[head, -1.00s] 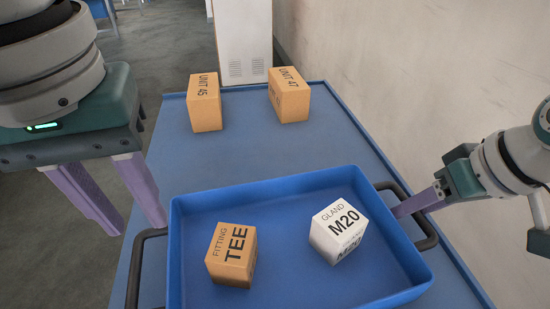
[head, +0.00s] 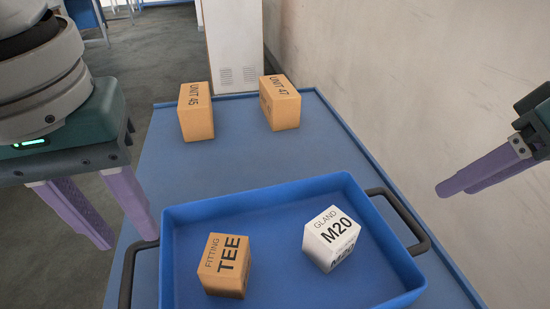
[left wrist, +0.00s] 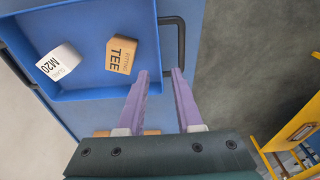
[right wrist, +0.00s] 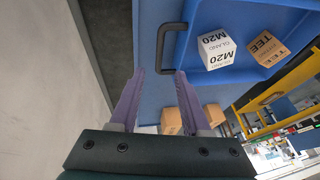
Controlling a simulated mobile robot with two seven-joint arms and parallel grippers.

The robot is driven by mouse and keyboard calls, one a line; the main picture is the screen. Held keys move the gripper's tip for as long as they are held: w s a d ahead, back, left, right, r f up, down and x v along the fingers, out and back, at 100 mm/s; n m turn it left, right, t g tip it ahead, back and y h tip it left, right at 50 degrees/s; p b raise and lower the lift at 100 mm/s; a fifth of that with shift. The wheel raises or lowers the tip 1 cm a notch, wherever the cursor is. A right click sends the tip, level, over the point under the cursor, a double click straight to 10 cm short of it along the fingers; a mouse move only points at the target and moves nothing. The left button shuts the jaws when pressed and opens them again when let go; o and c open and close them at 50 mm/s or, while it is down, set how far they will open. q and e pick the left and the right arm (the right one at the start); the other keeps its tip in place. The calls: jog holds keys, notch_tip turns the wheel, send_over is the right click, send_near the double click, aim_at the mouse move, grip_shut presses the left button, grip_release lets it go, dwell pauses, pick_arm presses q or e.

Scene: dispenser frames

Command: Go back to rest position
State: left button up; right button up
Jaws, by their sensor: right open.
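My left gripper (head: 128,240) is open and empty, at the left of the tray near its left handle. Its parted purple fingers also show in the left wrist view (left wrist: 158,72). My right gripper (head: 455,189) is open and empty, to the right of the tray and apart from its right handle. It also shows in the right wrist view (right wrist: 158,72). The blue tray (head: 262,204) rests on the blue table. In it are an orange box marked FITTING TEE (head: 226,265) and a white box marked GLAND M20 (head: 331,238).
Two orange boxes, UNIT 45 (head: 196,111) and UNIT 47 (head: 280,103), stand at the far end of the table (head: 240,160). A pale wall (head: 400,70) runs along the right. A white cabinet (head: 234,45) stands behind the table.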

pick_arm(q)
jog(key=s+d+r+m+t+h+p, duration=0.2)
jog(key=s+d+r+m+h+p, duration=0.3)
jog(key=p, duration=0.4)
jog(key=s+a+r+y+p, duration=0.3)
jog(key=s+a+y+p, duration=0.3)
jog(key=a, duration=0.4)
pick_arm(e)
jog(key=s+a+r+h, duration=0.1)
jog(key=s+r, duration=0.2)
jog(key=s, duration=0.4)
jog(key=s+a+r+m+h, duration=0.1)
jog(key=s+r, duration=0.3)
jog(key=s, duration=0.2)
jog(key=s+a+r+h, duration=0.1)
jog(key=s+r, duration=0.2)
jog(key=s, duration=0.4)
pick_arm(q)
notch_tip(320, 180, up, 37)
jog(key=h+p, duration=0.1)
jog(key=p, duration=3.6)
jog(key=shift+s+d+m+h, duration=0.2)
jog(key=shift+s+m+h, duration=0.1)
jog(key=shift+s, duration=0.1)
pick_arm(e)
notch_tip(320, 180, up, 37)
jog(key=shift+r, duration=0.15)
